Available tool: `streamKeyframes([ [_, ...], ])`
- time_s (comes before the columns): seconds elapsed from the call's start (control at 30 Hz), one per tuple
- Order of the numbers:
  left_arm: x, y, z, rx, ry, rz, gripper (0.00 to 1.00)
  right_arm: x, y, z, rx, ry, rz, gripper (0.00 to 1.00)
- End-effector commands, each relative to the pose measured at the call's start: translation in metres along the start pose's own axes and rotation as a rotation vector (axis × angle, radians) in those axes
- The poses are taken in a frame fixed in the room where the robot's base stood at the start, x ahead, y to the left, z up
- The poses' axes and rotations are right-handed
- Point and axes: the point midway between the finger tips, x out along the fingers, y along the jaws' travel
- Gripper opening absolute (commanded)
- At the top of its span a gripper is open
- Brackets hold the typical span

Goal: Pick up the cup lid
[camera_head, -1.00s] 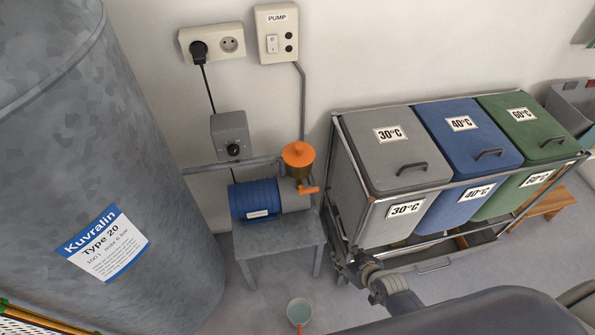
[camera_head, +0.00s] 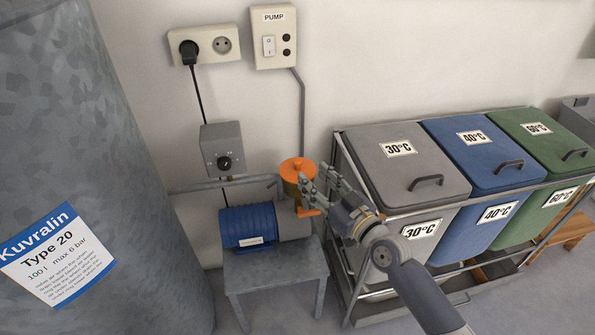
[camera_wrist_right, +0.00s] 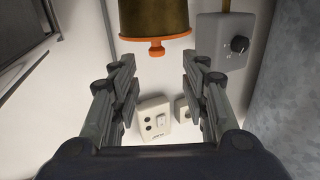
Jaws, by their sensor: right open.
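The orange cup lid (camera_head: 298,165) sits on the brass-coloured cup (camera_head: 291,189) of the blue pump (camera_head: 250,225). In the right wrist view the picture is upside down. The lid's rim and knob (camera_wrist_right: 157,47) show below the cup body (camera_wrist_right: 153,17), near the top centre. My right gripper (camera_head: 317,174) is open and empty, just right of the lid in the head view. In the right wrist view its fingers (camera_wrist_right: 159,62) stand apart on either side of the lid's knob, with no clear contact. My left gripper is not in view.
The pump stands on a small grey table (camera_head: 275,270). A grey control box (camera_head: 222,149) is on the wall behind it, with a pipe below. Lidded bins (camera_head: 405,165) in a metal frame stand to the right. A large metal tank (camera_head: 80,180) fills the left.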

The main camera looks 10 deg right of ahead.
Motion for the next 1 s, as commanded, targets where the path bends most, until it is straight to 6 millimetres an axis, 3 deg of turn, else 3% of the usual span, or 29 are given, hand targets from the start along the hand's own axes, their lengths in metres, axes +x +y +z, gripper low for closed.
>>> streamKeyframes([
  [0.3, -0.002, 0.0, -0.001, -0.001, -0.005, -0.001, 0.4, 0.033, 0.003, 0.001, 0.002, 0.001, -0.001, 0.42],
  [0.5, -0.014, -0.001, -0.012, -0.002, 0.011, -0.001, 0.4, 0.059, 0.004, 0.002, 0.002, -0.001, -0.002, 0.42],
  [0.8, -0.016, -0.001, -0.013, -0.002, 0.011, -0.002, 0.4, 0.063, 0.004, 0.003, 0.0, -0.003, -0.002, 0.42],
  [1.0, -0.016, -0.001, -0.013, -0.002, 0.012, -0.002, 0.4, 0.063, 0.004, 0.003, 0.0, -0.003, -0.001, 0.02],
])
